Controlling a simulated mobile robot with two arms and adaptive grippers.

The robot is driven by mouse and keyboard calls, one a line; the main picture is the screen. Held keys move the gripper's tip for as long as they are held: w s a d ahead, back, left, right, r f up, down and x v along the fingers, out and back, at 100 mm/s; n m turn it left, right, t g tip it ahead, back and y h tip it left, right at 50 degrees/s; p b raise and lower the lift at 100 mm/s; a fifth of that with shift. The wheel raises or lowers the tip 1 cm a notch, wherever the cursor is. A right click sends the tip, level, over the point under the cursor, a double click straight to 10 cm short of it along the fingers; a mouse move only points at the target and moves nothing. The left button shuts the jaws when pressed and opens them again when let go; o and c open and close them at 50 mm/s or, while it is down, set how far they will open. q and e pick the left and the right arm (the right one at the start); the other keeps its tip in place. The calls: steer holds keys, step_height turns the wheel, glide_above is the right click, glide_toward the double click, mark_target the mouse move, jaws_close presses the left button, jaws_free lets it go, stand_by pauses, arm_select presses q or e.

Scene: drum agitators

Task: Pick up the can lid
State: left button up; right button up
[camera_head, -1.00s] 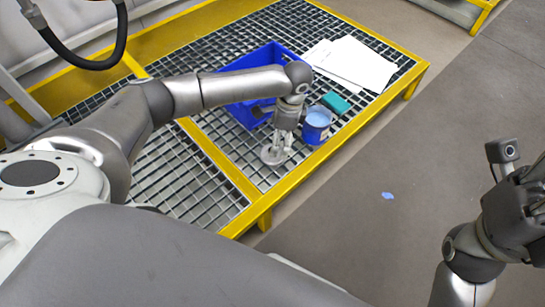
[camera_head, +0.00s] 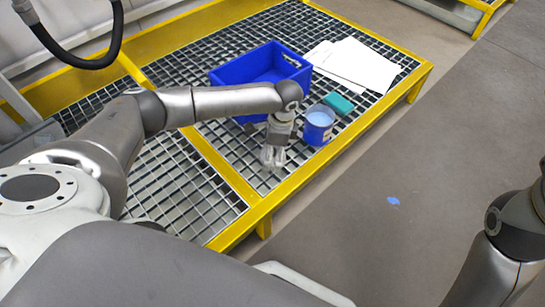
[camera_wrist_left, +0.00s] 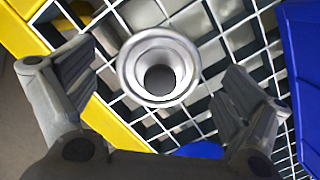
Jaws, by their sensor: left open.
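The can lid (camera_wrist_left: 158,68) is a round, grey metal disc with raised rings and a dark centre. In the left wrist view it lies over the white grating, between and slightly beyond my left gripper's fingers (camera_wrist_left: 155,88), with a gap on both sides. My left gripper (camera_head: 273,158) is open and points down over the grating in the head view, where its fingers largely hide the lid. A blue can (camera_head: 318,127) with light blue contents stands just right of the gripper. My right gripper is out of view; only part of that arm shows at right.
A blue bin (camera_head: 225,79) stands behind the gripper on the yellow-framed grating table (camera_head: 262,207). A teal block (camera_head: 338,104) and white sheets (camera_head: 365,68) lie to the right. The front yellow rail runs close to the gripper. The floor at right is mostly clear.

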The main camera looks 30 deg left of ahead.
arm_select(q)
steer(key=shift+r, duration=0.1)
steer(key=c, duration=1)
steer(key=shift+c, duration=0.2)
